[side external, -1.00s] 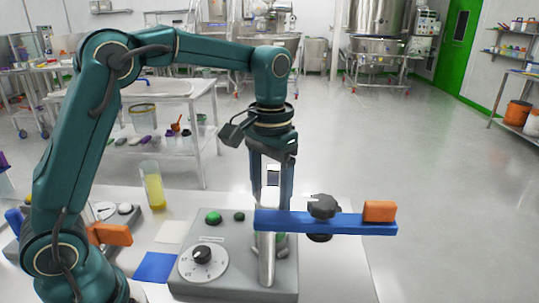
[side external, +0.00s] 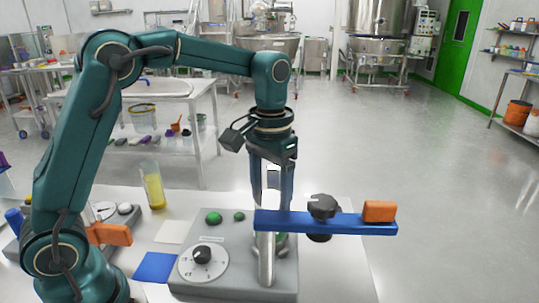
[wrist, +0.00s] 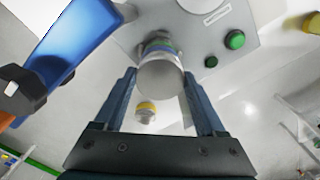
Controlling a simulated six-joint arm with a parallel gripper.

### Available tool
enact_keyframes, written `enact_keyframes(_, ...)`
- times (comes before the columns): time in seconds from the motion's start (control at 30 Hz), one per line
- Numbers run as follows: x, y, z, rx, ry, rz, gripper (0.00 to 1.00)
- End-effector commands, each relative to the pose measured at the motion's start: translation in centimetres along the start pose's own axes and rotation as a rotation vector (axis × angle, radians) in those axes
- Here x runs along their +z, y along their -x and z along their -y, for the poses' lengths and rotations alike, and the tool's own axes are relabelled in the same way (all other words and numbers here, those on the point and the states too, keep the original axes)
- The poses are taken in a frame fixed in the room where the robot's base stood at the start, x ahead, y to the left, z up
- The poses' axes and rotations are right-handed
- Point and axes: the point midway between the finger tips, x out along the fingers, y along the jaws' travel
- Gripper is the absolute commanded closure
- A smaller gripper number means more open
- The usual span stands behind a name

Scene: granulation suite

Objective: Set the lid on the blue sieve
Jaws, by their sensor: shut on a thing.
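My gripper (side external: 271,203) points straight down over the grey machine base, its fingertips hidden behind a blue bar in the side view. In the wrist view my gripper (wrist: 160,84) has its two fingers on either side of a round grey metal disc, which looks like the lid (wrist: 160,78). Just beyond the disc is a small metal stack with blue, yellowish and green bands (wrist: 157,46); the blue sieve seems to be part of it. In the side view, the stack is mostly hidden by the bar and a metal post. I cannot tell whether lid and stack touch.
The blue bar (side external: 345,224), with a black knob (side external: 322,207) and orange end block (side external: 379,211), crosses close to my gripper. A beaker of yellow liquid (side external: 154,188) stands left of the machine base (side external: 225,268).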

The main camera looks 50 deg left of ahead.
Motion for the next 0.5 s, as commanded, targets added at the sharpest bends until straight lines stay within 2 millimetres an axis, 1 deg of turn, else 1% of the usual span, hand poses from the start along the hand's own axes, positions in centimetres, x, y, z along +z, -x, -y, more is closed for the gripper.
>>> enact_keyframes(0.43, 0.0, -0.08, 0.0, 0.0, 0.0, 0.0, 0.86)
enact_keyframes(0.47, 0.0, -0.08, 0.0, 0.0, 0.0, -0.001, 0.23)
enact_keyframes(0.5, 0.0, -0.08, 0.0, 0.0, 0.0, -0.001, 0.08)
